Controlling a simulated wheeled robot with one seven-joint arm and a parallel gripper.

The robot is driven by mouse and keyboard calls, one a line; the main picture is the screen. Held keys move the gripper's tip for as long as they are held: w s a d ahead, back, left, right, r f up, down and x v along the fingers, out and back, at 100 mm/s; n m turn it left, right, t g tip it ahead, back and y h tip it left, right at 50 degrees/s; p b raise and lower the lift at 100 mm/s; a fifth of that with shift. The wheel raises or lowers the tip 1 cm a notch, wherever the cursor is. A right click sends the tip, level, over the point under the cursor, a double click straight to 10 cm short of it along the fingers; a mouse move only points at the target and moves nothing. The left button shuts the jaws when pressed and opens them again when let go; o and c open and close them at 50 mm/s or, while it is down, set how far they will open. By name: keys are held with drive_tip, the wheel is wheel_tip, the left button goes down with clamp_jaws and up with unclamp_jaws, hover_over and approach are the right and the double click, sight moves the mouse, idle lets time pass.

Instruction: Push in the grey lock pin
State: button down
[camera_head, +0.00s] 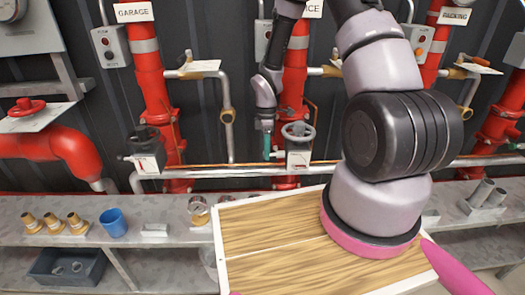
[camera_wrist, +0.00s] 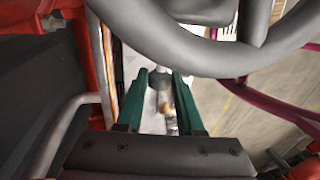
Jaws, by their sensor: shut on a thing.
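My gripper (camera_head: 267,153), with teal fingers, is at the middle pipe, just left of a valve with a grey handwheel (camera_head: 298,130). In the wrist view, the two green fingers (camera_wrist: 161,75) close around a small dark grey piece (camera_wrist: 160,87), which looks like the lock pin. Its lower end and how far it is in are hard to tell. In the head view the pin is hidden by the fingers. The handwheel's thick grey rim (camera_wrist: 200,58) crosses the top of the wrist view, close above the fingers.
A white plate (camera_head: 298,159) sits below the handwheel. Red vertical pipes (camera_head: 151,85) and a thin grey pipe (camera_head: 228,140) stand nearby. A wooden-topped tray (camera_head: 265,235) is in front.

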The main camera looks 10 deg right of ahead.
drive_tip(key=shift+d, duration=0.2)
drive_tip(key=c, duration=0.5)
unclamp_jaws()
wheel_tip(320, 180, up, 10)
drive_tip(key=shift+r, duration=0.1)
